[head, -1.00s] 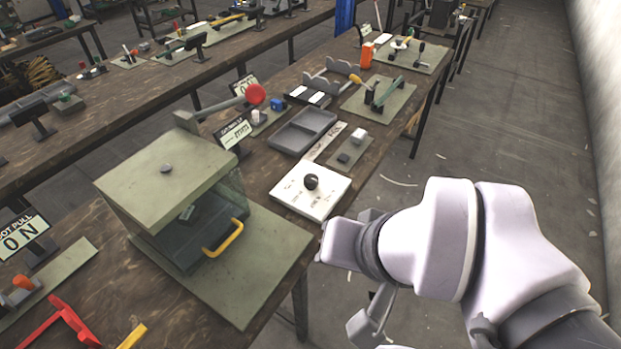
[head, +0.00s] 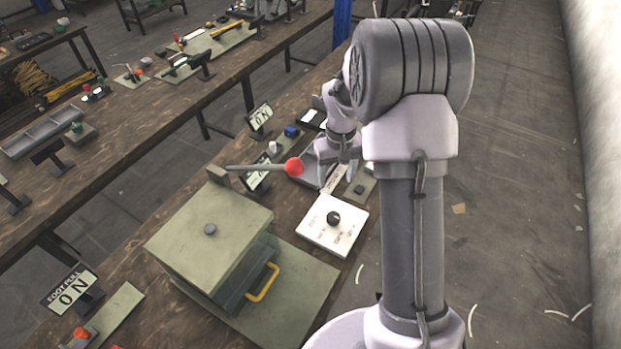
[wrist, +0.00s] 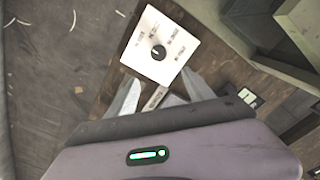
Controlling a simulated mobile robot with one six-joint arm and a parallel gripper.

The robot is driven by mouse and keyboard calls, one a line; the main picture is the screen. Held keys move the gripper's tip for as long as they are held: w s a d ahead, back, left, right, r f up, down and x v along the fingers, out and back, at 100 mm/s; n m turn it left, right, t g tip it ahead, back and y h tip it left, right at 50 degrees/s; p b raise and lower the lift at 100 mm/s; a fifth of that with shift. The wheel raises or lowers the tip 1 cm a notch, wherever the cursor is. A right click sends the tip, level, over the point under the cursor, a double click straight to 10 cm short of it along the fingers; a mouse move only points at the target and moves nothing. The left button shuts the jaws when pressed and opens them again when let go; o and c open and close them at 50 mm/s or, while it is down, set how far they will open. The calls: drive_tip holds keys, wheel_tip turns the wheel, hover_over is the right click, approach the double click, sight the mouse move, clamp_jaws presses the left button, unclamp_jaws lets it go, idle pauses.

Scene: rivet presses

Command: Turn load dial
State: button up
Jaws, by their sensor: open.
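The load dial is a round black knob (head: 333,218) on a square white plate (head: 312,238) with printed labels around it. In the wrist view the knob (wrist: 158,52) shows a light pointer mark, and the plate (wrist: 182,28) lies just beyond the fingertips. My gripper (head: 327,180) is over the bench, behind the plate in the head view and apart from the knob. In the wrist view its two fingers (wrist: 162,93) are spread with nothing held between them. The small print on the plate is too blurred to read.
A green press box (head: 205,235) with a yellow handle (head: 263,283) stands left of the plate. Its lever with a red ball (head: 293,167) sticks out near my gripper. A grey tray (head: 308,178) lies partly behind my gripper.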

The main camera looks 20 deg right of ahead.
sight(334, 216)
drive_tip(key=f+b, duration=0.1)
drive_tip(key=f, duration=0.4)
drive_tip(key=f+b, duration=0.1)
drive_tip(key=f, duration=0.5)
drive_tip(key=f+b, duration=0.1)
drive_tip(key=f, duration=0.5)
drive_tip(key=shift+s+d, duration=0.1)
drive_tip(key=shift+s, duration=0.2)
clamp_jaws()
